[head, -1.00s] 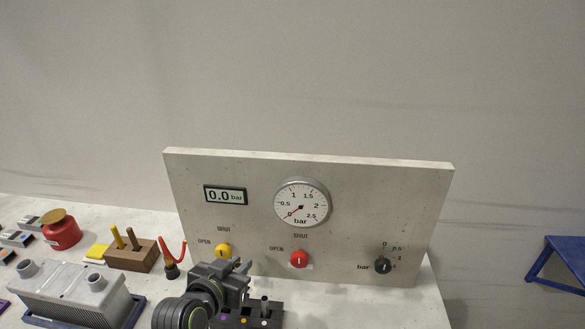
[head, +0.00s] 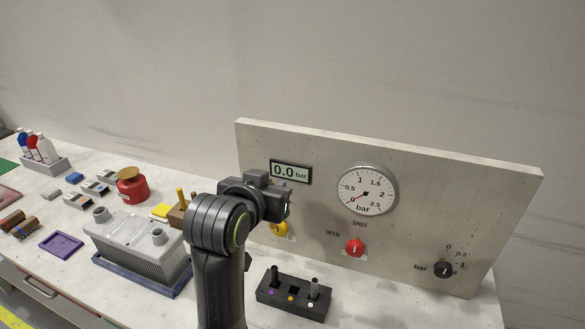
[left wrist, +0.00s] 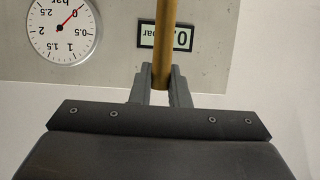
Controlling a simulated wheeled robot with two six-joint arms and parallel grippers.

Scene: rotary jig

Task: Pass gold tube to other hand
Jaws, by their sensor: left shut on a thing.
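The gold tube (left wrist: 167,40) is between the two fingers of my left gripper (left wrist: 161,88) in the left wrist view, which is shut on it. The tube runs up out of the picture there, so its far end is hidden. In the head view my left gripper (head: 284,198) is raised in front of the lower left of the gauge panel. I cannot make out the held tube in that view. My right gripper is not in view.
The upright panel (head: 420,190) carries a dial, a display and valve knobs. A black block (head: 270,291) with short posts stands before it. A brown block (head: 176,216), partly behind my arm, holds a yellow stick. Left are a grey ribbed box (head: 135,245) and red canister (head: 131,187).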

